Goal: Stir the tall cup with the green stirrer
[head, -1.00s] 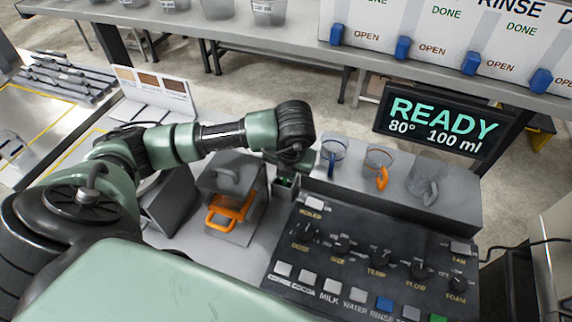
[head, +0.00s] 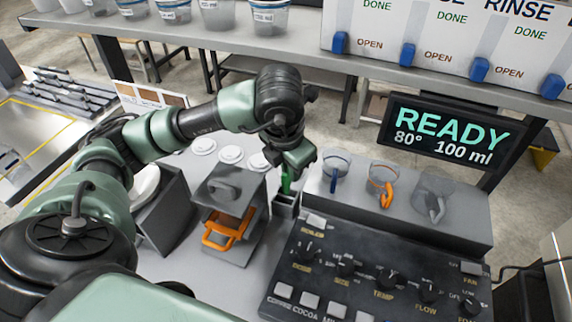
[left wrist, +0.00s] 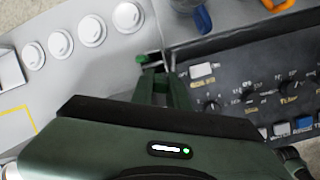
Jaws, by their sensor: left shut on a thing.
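My left gripper (head: 291,163) is shut on the green stirrer (head: 286,183) and holds it upright over the small grey holder (head: 285,211). The stirrer's lower end is at the holder's mouth; I cannot tell whether it is clear of it. In the left wrist view a green end (left wrist: 142,58) shows beyond the fingers (left wrist: 160,88). The tall cup (head: 432,192), clear with a grey handle, stands at the right end of the grey raised shelf (head: 460,228), apart from the gripper. My right gripper is not in view.
A cup with a blue handle (head: 335,170) and one with an orange handle (head: 382,181) stand between holder and tall cup. The button panel (head: 350,262) lies in front. A grey machine with an orange handle (head: 226,230) is left of the holder. The READY screen (head: 445,132) stands behind.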

